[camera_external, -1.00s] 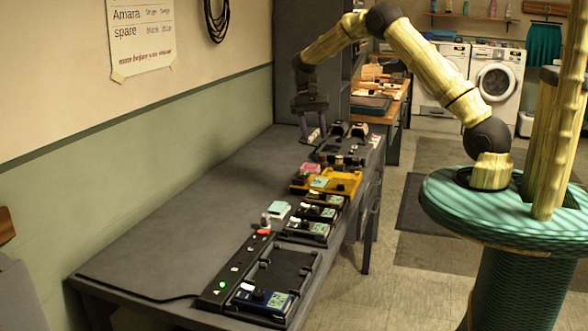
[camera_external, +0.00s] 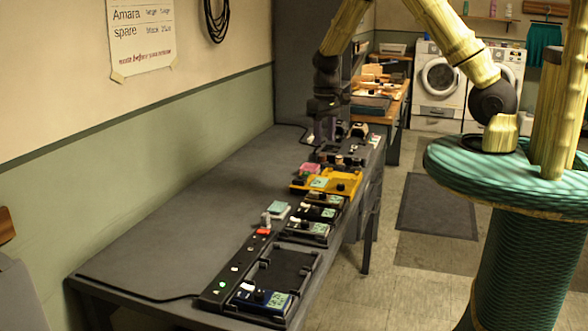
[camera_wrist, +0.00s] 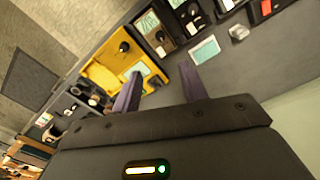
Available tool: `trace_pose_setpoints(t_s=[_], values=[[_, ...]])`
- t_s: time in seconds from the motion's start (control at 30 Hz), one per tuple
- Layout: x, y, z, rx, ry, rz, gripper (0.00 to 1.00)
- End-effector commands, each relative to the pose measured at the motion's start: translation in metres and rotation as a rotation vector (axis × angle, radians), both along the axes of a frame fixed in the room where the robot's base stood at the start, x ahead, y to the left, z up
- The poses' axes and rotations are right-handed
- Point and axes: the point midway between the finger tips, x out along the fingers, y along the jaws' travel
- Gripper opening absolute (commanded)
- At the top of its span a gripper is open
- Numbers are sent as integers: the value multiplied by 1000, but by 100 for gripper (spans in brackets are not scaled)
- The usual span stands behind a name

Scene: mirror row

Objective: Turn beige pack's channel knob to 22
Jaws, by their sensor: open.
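My gripper (camera_external: 323,128) is above the far part of the long dark bench (camera_external: 180,225), pointing down. In the wrist view its two purple fingers (camera_wrist: 160,86) are apart, with nothing held between them. A yellow unit (camera_wrist: 103,76) with a black knob (camera_wrist: 124,46) and a pale screen (camera_wrist: 137,69) lies just beyond the fingers; it also shows in the external view (camera_external: 345,181). Dark-trimmed packs with screens (camera_wrist: 149,22) stand beside it.
A blue pack (camera_external: 262,298) sits at the bench's near end by a strip with lit buttons (camera_external: 222,284). The bench's left side is clear.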

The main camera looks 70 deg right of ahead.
Motion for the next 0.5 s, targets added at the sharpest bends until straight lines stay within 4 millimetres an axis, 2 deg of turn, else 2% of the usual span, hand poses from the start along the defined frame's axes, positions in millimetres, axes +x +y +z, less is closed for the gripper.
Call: trace_pose_setpoints(t_s=[0.23,0.5], values=[[0,0,-12,1,3,-2,43],[-1,0,-51,2,6,-2,43]])
